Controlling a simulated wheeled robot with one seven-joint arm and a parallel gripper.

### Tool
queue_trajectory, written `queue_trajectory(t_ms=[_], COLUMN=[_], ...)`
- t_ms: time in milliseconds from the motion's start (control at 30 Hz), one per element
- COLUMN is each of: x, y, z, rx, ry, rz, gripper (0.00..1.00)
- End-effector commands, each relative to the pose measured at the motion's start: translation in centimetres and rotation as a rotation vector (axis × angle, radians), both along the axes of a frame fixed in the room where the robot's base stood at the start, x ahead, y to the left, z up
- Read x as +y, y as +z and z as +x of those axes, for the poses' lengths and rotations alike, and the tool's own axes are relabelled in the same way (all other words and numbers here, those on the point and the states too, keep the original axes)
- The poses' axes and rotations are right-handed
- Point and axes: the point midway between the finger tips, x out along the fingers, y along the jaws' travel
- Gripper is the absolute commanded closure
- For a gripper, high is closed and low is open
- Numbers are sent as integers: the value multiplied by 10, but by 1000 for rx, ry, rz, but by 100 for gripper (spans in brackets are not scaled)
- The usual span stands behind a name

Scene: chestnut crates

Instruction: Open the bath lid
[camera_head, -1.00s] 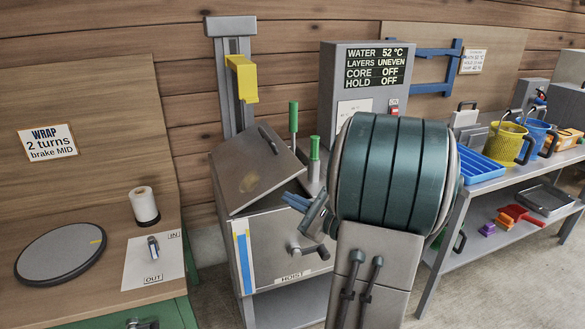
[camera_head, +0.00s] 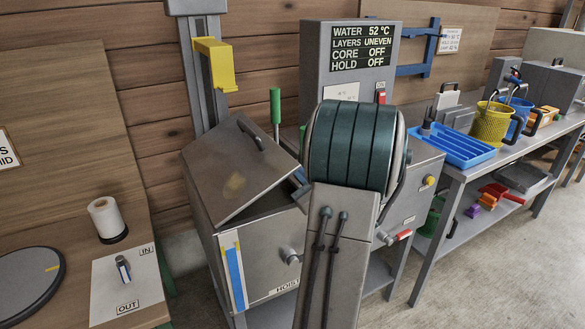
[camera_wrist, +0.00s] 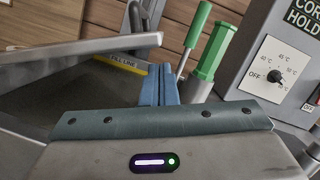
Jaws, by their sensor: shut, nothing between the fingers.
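The bath lid (camera_head: 235,170) is a grey metal plate with a black handle (camera_head: 250,132). It sits tilted on the grey bath box (camera_head: 265,250), partly raised, with a dark gap under its right edge. In the wrist view the lid (camera_wrist: 70,65) fills the left, and a yellow FILL LINE strip (camera_wrist: 124,65) shows inside the bath beyond its edge. My gripper (camera_wrist: 160,86) has its blue fingers together and empty, just right of the lid's edge. In the head view my arm hides most of it; I cannot tell whether the fingers touch the lid.
Green handles (camera_head: 275,105) stand behind the bath's right side. A grey control box (camera_head: 350,60) with a display is at the back. A roll stand (camera_head: 105,217) is on the left bench; a blue tray (camera_head: 455,145) is on the right.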

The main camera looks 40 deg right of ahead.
Motion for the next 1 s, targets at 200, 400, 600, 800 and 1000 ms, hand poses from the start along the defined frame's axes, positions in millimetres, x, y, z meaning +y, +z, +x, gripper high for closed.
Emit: queue_trajectory(t_ms=[200,400,600,800,1000], x=[-8,-10,-11,-10,-12], y=[10,15,17,17,19], z=[38,64,72,72,70], rx=[-1,0,0,1,2], ry=[-4,-1,-2,-2,-6], rz=[-2,-2,0,-1,-11], gripper=[100,100,100,100,100])
